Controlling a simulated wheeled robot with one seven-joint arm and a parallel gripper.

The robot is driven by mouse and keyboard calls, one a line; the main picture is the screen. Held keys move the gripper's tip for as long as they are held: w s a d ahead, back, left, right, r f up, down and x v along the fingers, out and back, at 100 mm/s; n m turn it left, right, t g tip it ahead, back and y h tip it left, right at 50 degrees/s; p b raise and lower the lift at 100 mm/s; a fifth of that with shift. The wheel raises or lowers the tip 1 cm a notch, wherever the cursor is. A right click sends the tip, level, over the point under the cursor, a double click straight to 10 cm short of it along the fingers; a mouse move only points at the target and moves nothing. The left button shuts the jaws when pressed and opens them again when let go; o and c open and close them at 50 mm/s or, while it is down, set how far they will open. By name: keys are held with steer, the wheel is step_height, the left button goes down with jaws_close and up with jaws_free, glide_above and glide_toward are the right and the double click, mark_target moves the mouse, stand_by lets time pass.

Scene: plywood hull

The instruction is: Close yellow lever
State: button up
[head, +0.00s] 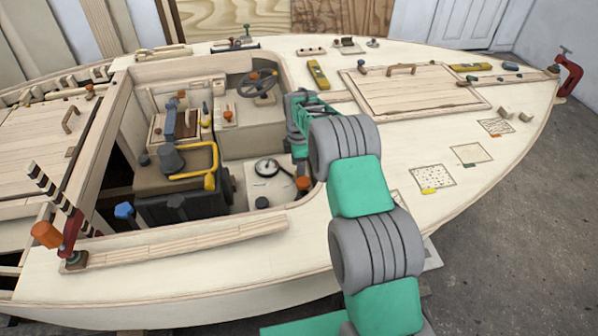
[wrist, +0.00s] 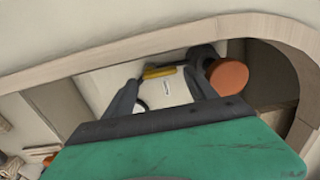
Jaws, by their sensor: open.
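A short yellow bar (wrist: 159,72), which looks like the yellow lever, lies across a pale surface in the wrist view. My gripper (wrist: 163,82) is open around that view's middle, its two dark fingers apart with the yellow bar showing between and beyond them. I cannot tell whether either finger touches it. An orange round knob (wrist: 228,77) is just right of the right finger. In the head view my arm reaches down into the cockpit's right side and I cannot make out this bar there. A bent yellow pipe (head: 211,180) runs around the engine box further left.
The cockpit coaming (wrist: 120,57) runs close by in the wrist view. In the head view a round gauge (head: 266,167) and an orange knob (head: 303,183) are beside my gripper. A steering wheel (head: 257,84) stands behind. The right foredeck holds a hatch (head: 415,88).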

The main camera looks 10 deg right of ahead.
steer(key=shift+f, duration=1.5)
steer(key=shift+c, duration=0.4)
